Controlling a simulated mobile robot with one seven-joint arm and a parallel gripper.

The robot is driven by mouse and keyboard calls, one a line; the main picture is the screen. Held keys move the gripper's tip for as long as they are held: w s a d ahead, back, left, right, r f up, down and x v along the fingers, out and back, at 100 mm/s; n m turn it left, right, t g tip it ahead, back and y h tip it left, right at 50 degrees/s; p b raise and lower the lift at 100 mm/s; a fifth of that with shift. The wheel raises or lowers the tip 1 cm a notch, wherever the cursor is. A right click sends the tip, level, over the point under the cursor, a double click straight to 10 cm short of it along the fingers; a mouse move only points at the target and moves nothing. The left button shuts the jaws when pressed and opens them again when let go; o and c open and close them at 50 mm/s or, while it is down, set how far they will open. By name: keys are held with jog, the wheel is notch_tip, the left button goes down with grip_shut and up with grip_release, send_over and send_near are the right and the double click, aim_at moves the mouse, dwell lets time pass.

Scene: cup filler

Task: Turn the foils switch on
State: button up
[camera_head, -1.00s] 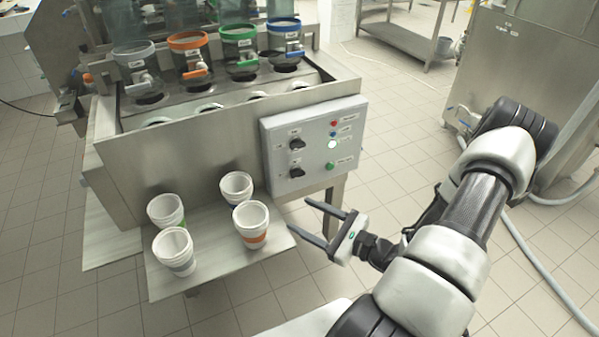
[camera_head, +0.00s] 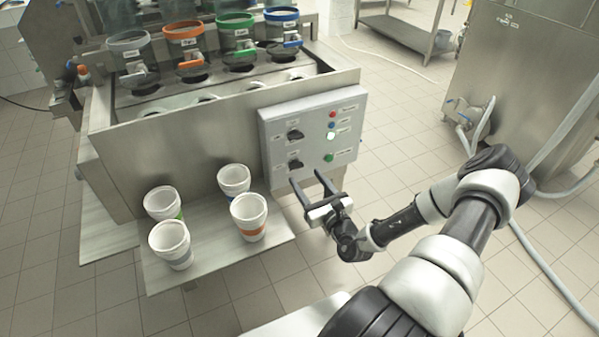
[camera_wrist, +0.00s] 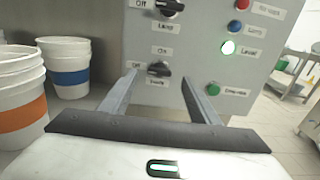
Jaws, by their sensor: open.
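The grey control panel (camera_head: 344,112) on the front of the steel machine carries two black rotary switches. The lower switch (camera_head: 295,165) has a small label under it, too blurred to read surely; its handle looks about horizontal, beside the "Off" mark in the wrist view (camera_wrist: 159,69). The upper switch (camera_head: 295,134) also shows in the wrist view (camera_wrist: 170,8), with a label like "Lamp" below it. My gripper (camera_head: 307,180) is open and empty, in front of and just below the lower switch. In the wrist view its fingers (camera_wrist: 158,76) stand either side of that switch, apparently short of the panel.
Red, blue, lit white-green and green (camera_wrist: 213,88) lights or buttons line the panel's right side. Stacked white cups with an orange band (camera_head: 249,218) and others stand on the steel shelf (camera_head: 215,262) left of my gripper.

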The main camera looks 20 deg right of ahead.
aim_at(298, 167)
jog(key=w+b, duration=0.1)
jog(key=w, duration=0.4)
jog(key=shift+w+a, duration=0.1)
jog(key=shift+w, duration=0.3)
jog(key=c, duration=1.1)
jog(key=shift+o, duration=0.2)
